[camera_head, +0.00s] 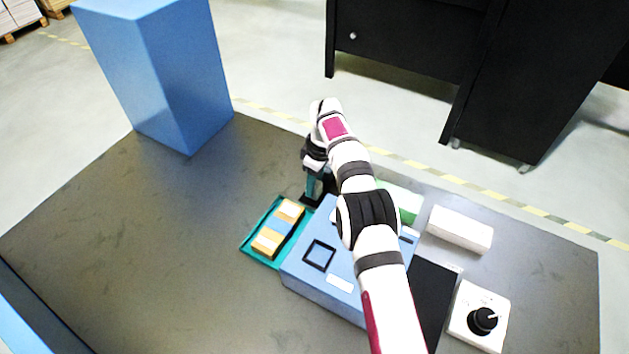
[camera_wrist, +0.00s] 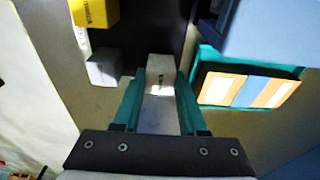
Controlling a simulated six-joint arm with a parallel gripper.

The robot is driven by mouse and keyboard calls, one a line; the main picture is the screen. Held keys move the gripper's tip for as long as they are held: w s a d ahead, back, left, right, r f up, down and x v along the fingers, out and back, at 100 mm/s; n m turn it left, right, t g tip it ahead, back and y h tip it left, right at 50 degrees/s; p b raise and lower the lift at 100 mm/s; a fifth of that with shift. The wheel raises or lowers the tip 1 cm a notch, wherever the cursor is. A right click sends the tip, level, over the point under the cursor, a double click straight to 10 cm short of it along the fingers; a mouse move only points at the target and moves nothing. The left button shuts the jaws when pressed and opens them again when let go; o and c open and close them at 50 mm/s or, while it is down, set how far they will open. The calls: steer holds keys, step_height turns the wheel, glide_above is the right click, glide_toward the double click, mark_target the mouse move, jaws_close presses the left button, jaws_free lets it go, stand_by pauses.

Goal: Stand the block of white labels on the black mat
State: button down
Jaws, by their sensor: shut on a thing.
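My gripper (camera_head: 314,188) points down at the back of the table, behind the blue box, with its teal fingers partly hidden by my arm. In the wrist view my gripper (camera_wrist: 160,80) is shut on a small white block (camera_wrist: 160,67), which sits between the fingertips and has a small dark mark on its near face. A dark mat-like surface (camera_wrist: 150,38) lies below and beyond the block; a black patch (camera_head: 308,199) shows under the gripper in the head view. I cannot tell whether the block touches it.
A teal tray (camera_head: 249,247) with an orange, white and blue-banded block (camera_head: 277,228) lies beside the blue box (camera_head: 318,285). In the wrist view a grey-white block (camera_wrist: 103,69) and a yellow block (camera_wrist: 95,12) stand to the left.

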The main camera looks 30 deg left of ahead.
steer(key=shift+f, duration=0.4)
steer(key=shift+c, duration=1.9)
jaws_free()
